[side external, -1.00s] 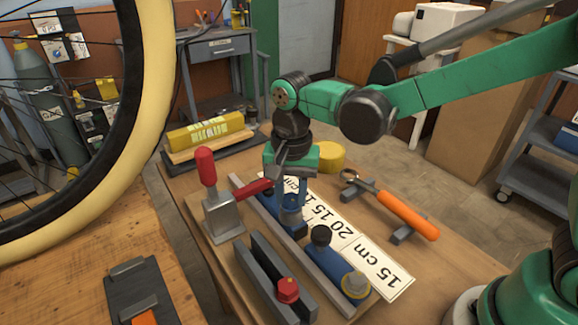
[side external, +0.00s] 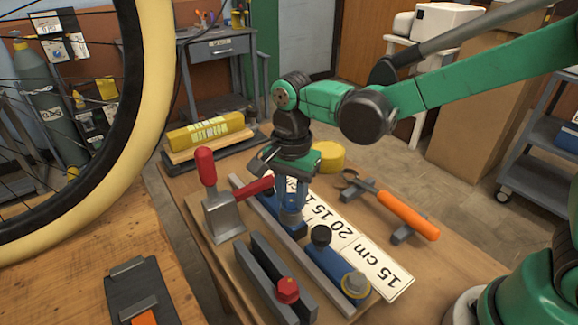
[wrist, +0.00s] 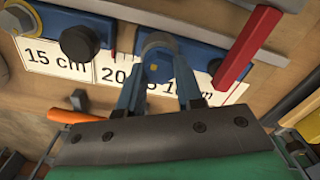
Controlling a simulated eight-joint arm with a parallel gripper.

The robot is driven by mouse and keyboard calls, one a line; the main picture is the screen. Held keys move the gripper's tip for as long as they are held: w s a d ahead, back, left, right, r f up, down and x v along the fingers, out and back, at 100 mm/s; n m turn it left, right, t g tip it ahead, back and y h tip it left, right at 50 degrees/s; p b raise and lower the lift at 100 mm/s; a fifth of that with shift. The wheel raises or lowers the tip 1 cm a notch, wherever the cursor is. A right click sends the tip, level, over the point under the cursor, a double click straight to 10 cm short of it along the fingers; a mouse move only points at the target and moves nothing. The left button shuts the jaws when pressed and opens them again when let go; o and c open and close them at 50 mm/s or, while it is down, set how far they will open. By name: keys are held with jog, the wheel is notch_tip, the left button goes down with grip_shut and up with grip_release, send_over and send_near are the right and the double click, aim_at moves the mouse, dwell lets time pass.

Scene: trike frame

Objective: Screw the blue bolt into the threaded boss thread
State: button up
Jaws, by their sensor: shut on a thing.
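My gripper (side external: 290,208) points down over the long blue part (side external: 268,215) on the bench fixture. Its blue fingers are shut on the blue bolt, whose rounded blue-grey head (wrist: 157,62) shows between the fingertips in the wrist view. In that view my gripper (wrist: 159,78) comes in from below. A grey round boss (side external: 291,217) shows just under the fingertips in the side view. The bolt's shank and thread are hidden, so I cannot tell how deep it sits.
A red-handled toggle clamp (side external: 225,210) stands close left of my gripper. A black knob (side external: 320,236), a red bolt (side external: 288,290) and a yellowish bolt (side external: 355,284) are nearer the camera. An orange-handled tool (side external: 407,215) lies on a rest at right.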

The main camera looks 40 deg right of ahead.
jog(key=shift+m, duration=0.9)
jog(key=shift+m, duration=0.9)
jog(key=shift+m, duration=0.8)
jog(key=o, duration=0.7)
